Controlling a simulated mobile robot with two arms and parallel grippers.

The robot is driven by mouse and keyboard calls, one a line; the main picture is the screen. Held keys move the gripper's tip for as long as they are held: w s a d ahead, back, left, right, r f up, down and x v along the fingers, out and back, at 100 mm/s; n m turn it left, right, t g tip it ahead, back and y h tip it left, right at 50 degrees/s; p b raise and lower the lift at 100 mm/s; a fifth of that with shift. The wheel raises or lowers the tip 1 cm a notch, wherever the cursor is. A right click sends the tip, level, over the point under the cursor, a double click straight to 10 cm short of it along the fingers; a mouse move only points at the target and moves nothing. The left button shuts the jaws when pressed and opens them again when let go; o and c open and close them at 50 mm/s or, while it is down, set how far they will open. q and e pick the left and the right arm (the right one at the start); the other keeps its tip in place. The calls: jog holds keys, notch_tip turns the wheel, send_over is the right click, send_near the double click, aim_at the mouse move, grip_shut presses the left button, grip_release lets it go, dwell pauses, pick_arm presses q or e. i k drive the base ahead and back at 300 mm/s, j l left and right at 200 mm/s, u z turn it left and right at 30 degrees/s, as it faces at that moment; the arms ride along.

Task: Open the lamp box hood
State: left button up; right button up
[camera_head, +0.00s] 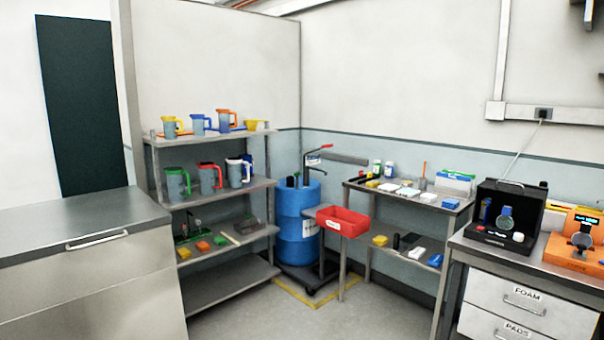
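A black box (482,233) with a handle on top stands on the bench at the right; it looks like the lamp box, though I cannot be sure. Neither of my grippers is in view.
An orange device (577,250) stands just right of the black box. Drawers marked FOAM (524,299) and PADS sit under that bench. A red bin (342,221), a blue drum (298,222) and a shelf rack (218,188) with jugs stand further left. The floor (300,319) in front is clear.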

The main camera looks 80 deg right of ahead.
aim_at(500, 186)
jog(key=z, duration=4)
jog(key=i+z, duration=0.15)
jog(key=i, duration=0.25)
jog(key=i+j+z, duration=0.15)
jog(key=i, duration=0.2)
